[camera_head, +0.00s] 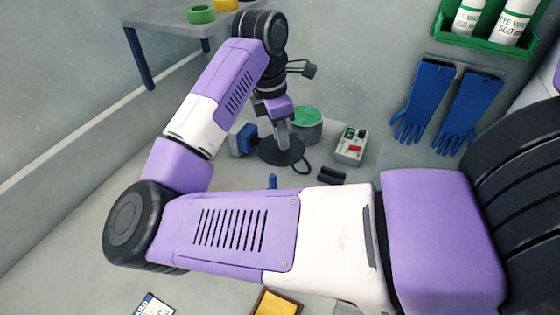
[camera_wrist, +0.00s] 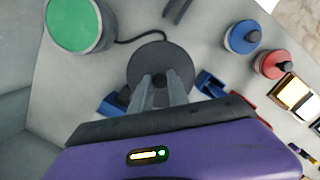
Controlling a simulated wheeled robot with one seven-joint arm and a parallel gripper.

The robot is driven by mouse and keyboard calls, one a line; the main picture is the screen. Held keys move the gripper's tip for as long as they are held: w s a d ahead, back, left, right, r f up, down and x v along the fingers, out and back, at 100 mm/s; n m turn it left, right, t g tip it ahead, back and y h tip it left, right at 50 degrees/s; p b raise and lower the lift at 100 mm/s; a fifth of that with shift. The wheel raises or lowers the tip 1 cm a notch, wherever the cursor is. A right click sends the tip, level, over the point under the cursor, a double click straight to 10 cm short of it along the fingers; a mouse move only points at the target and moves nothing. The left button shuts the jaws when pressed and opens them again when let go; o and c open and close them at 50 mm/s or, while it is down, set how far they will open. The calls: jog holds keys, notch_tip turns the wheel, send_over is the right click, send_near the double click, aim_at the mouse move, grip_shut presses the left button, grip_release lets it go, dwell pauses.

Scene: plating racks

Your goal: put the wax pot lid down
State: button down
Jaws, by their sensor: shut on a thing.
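The wax pot lid is a dark grey disc with a small knob (camera_head: 272,155). My gripper (camera_head: 282,133) is shut on the knob from above, and the lid looks about level. The wrist view shows the lid (camera_wrist: 148,55) beyond the two fingers (camera_wrist: 160,84), with the knob between them. Whether the lid touches the bench or hangs just above it, I cannot tell. The wax pot (camera_head: 306,126), grey with a green top face, stands uncovered just behind the lid. It also shows at upper left in the wrist view (camera_wrist: 77,24).
A grey control box (camera_head: 350,147) with a red switch stands right of the pot. A blue object (camera_head: 243,139) lies left of the lid, and a black block (camera_head: 332,175) to its right. Round blue (camera_wrist: 242,38) and red (camera_wrist: 271,65) items stand further off. Blue gloves (camera_head: 427,95) hang on the wall.

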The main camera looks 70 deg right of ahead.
aim_at(274, 149)
notch_tip(274, 149, down, 9)
jog(key=shift+f+p, duration=0.2)
jog(key=shift+p, duration=0.15)
jog(key=shift+f, duration=0.2)
jog(key=c, duration=1.3)
grip_release()
jog(key=shift+r, duration=0.15)
jog(key=shift+r, duration=0.15)
jog(key=r, duration=0.4)
jog(key=w+r+b, duration=0.1)
jog(key=r, duration=0.2)
jog(key=a+r, duration=0.1)
jog(key=r, duration=0.3)
jog(key=shift+w+a+r+b, duration=0.1)
jog(key=shift+w+r+b, duration=0.05)
jog(key=shift+r+b, duration=0.25)
jog(key=shift+f, duration=0.1)
